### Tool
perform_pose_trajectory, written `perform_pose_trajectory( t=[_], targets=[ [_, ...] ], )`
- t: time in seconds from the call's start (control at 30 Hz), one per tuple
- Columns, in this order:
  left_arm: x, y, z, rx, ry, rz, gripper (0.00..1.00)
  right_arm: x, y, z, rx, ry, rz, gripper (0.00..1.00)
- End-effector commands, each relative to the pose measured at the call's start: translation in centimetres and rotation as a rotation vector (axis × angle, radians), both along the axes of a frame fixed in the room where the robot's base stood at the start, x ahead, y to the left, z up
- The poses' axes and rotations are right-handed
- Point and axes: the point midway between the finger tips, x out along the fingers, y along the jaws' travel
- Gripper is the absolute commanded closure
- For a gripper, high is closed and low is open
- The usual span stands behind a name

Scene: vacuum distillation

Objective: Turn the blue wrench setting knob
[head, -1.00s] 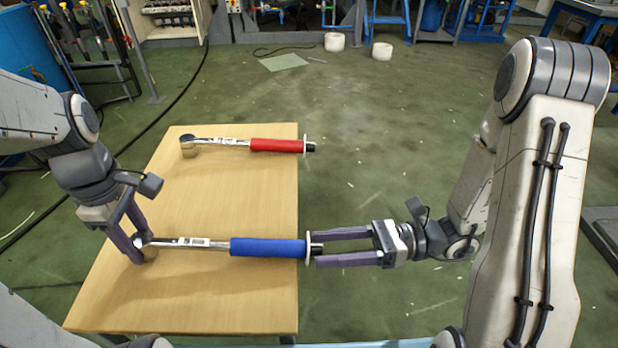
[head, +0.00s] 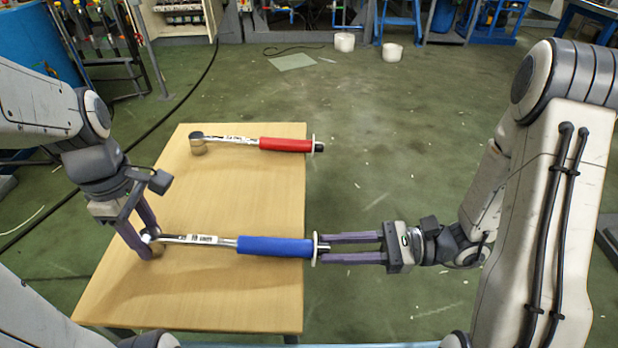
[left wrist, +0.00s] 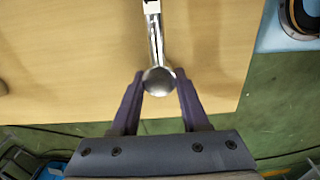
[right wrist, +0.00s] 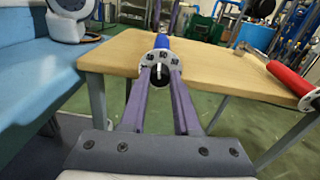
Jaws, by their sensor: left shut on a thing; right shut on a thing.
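The blue wrench (head: 275,246) lies across the near part of the wooden table, its knob end at the table's right edge. My left gripper (head: 147,245) is shut on the wrench's round metal head, which also shows between the fingers in the left wrist view (left wrist: 159,80). My right gripper (head: 328,248) points left and is shut on the setting knob at the handle's end. In the right wrist view the white numbered dial (right wrist: 161,62) faces the camera, with the dark knob (right wrist: 160,77) between the fingertips.
A red-handled wrench (head: 286,145) lies farther back on the wooden table (head: 220,190), parallel to the blue one. The tabletop between the wrenches is clear. Open green floor lies right of the table.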

Motion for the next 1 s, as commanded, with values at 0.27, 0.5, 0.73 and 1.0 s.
perform_pose_trajectory(
  t=[0.27, 0.5, 0.73, 1.0],
  targets=[
    [0.02, 0.03, 0.04, 0.001, -0.001, 0.0, 1.0, -0.01, -0.04, 0.03, 0.001, -0.155, -0.015, 1.0],
    [0.02, 0.04, 0.04, 0.001, -0.001, -0.001, 1.0, 0.0, -0.05, 0.01, 0.001, -0.217, -0.021, 1.0],
    [0.02, 0.06, 0.04, 0.001, -0.001, -0.001, 1.0, 0.02, -0.06, -0.01, 0.0, -0.227, -0.021, 1.0],
    [0.02, 0.07, 0.04, 0.002, -0.001, -0.002, 1.0, 0.03, -0.07, -0.02, 0.0, -0.227, -0.021, 0.47]
  ],
)
